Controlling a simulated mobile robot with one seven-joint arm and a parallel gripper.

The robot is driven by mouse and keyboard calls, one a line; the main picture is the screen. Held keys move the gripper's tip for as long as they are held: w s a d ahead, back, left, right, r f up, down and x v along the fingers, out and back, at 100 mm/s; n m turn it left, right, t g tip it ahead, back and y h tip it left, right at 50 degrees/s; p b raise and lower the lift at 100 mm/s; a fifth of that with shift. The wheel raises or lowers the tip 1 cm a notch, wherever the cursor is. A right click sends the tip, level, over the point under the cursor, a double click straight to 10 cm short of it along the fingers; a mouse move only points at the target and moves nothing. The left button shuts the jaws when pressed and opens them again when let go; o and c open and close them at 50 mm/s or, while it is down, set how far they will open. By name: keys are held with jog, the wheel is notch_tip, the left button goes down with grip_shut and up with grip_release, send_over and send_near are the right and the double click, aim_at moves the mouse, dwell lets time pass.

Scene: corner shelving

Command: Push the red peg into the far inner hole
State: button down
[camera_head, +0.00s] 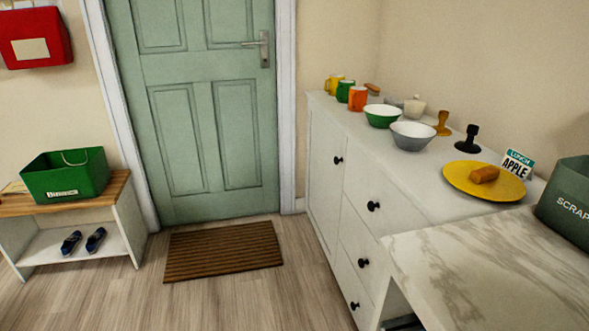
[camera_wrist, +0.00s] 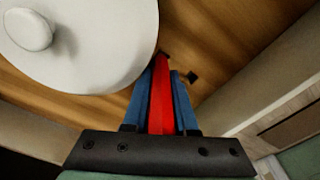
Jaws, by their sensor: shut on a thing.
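In the wrist view my gripper (camera_wrist: 163,75) has two blue fingers shut on a long red peg (camera_wrist: 160,95). The peg points away from the camera, with its far tip at a wooden surface (camera_wrist: 230,55). A dark patch shows at the tip; I cannot tell whether the tip is inside a hole or only touching or above it. A small dark square hole (camera_wrist: 193,77) shows in the wood just right of the fingertips. The gripper is not in the head view.
A white round lid-like thing with a knob (camera_wrist: 85,45) is close to the fingers' left. Pale walls edge the wooden surface.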

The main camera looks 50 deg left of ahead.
jog(key=shift+f+b, duration=0.45)
jog(key=shift+f, duration=0.25)
jog(key=c, duration=0.6)
grip_release()
jog(key=r+p, duration=0.2)
jog(key=r, duration=0.2)
jog(key=r+p, duration=0.2)
jog(key=r, duration=0.2)
jog(key=r+p, duration=0.2)
jog(key=r, duration=0.3)
jog(key=shift+s, duration=0.35)
